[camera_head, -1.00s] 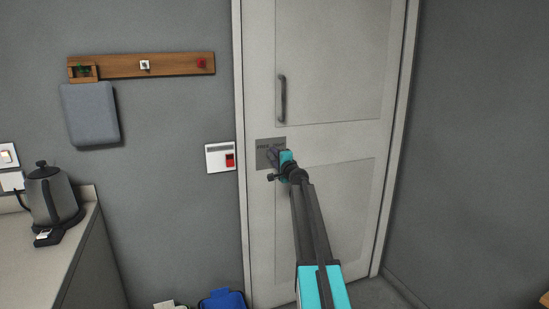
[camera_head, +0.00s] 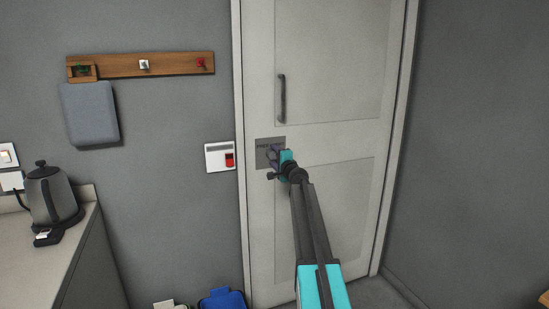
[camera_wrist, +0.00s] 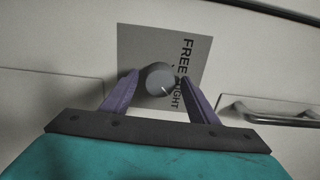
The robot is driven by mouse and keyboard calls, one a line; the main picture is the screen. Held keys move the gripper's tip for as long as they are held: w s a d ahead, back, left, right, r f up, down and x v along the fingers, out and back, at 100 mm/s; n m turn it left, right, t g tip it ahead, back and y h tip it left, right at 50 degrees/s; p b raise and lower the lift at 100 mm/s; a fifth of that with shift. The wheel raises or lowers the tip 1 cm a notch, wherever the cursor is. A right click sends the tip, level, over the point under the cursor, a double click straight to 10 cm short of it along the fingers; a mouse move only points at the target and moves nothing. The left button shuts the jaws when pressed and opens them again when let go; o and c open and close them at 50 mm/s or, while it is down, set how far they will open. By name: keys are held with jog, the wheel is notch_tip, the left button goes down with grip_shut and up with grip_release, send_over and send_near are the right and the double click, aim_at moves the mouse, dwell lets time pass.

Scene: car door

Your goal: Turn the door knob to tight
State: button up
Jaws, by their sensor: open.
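The door knob (camera_wrist: 160,78) is a round grey dial with a white pointer mark. It sits on a grey plate (camera_wrist: 135,45) lettered FREE and TIGHT, the latter partly hidden by a finger. The mark points down and right in the wrist view, toward the TIGHT lettering. My gripper (camera_wrist: 160,80) is open, with one purple finger on each side of the knob; whether either finger touches it I cannot tell. In the head view my gripper (camera_head: 272,157) is at the plate (camera_head: 264,145) and hides the knob.
The pale door (camera_head: 325,140) is closed, with a vertical handle (camera_head: 282,98) above the plate. A white switch box (camera_head: 220,157) with a red button is on the wall to the left. A kettle (camera_head: 52,195) stands on the counter (camera_head: 40,262). A blue bin (camera_head: 222,300) is near the floor.

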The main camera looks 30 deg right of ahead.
jog(key=s+a+b, duration=0.1)
jog(key=s+a, duration=0.1)
jog(key=s, duration=1.1)
jog(key=shift+s, duration=0.3)
jog(key=shift+a, duration=0.1)
dwell(0.6)
